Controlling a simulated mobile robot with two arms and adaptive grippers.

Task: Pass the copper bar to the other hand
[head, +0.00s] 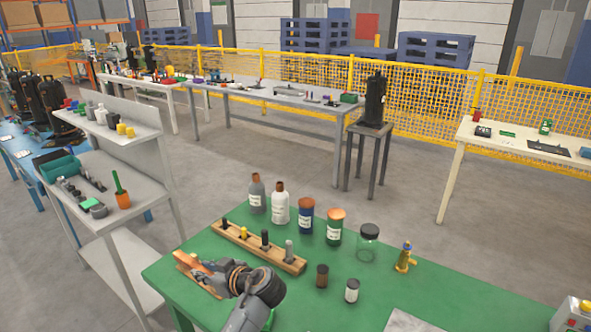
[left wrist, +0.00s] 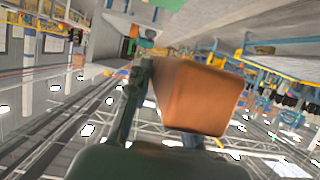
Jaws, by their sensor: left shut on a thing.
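The copper bar (left wrist: 200,97) is an orange-brown block that fills the middle of the left wrist view, close to the camera. My left gripper (head: 212,272) is shut on it; a dark finger (left wrist: 135,100) runs along the bar's left side. In the head view the copper bar (head: 188,259) shows as a small orange piece at the gripper's tip, over the left part of the green table (head: 165,272). The gripper hides part of it. My right gripper is in neither view.
A wooden rack (head: 290,264) with several upright pieces stands just behind my left gripper. Several bottles and jars stand behind it, among them a clear jar (head: 367,245). A brass burner-like item (head: 405,257) stands to the right. A grey shelf (head: 105,190) is at the left.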

